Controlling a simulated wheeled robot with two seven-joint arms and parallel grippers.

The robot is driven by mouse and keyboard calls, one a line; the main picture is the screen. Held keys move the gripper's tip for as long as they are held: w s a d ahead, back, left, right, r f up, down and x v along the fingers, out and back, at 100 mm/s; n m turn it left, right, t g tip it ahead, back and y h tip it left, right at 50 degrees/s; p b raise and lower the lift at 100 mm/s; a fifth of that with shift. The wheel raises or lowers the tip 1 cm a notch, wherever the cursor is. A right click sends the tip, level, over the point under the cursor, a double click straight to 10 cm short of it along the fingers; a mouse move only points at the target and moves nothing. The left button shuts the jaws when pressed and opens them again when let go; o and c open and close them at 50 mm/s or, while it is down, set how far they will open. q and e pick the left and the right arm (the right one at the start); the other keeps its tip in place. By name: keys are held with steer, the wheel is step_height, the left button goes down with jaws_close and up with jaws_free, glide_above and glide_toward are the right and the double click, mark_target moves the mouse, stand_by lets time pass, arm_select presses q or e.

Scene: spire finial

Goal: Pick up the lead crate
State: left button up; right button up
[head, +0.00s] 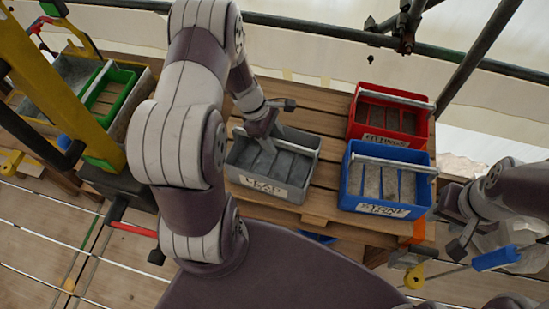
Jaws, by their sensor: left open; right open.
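The lead crate (287,193) is a grey open box with a label on its front and a light bar handle along its top. It sits on the wooden slatted platform in the middle of the head view. My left gripper (272,112) is open, at the crate's back left edge, with one finger hanging down by the crate's inside; whether it touches the crate I cannot tell. My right gripper (450,225) is open and empty at the right, beside the blue crate. My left arm hides part of the platform to the left of the grey crate.
A blue crate (372,208) labelled stone stands just right of the grey one, and a red crate (354,130) stands behind it. A green-rimmed crate (124,76) and yellow frame (45,75) are at left. Scaffold pipes cross the back. Bare slats (325,125) show behind the grey crate.

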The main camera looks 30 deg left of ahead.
arm_select(q)
steer(key=shift+d+f, duration=0.3)
steer(key=shift+f, duration=0.05)
steer(key=shift+s+r, duration=0.1)
steer(key=shift+s, duration=0.4)
steer(key=c, duration=0.3)
jaws_close()
stand_by(0.4)
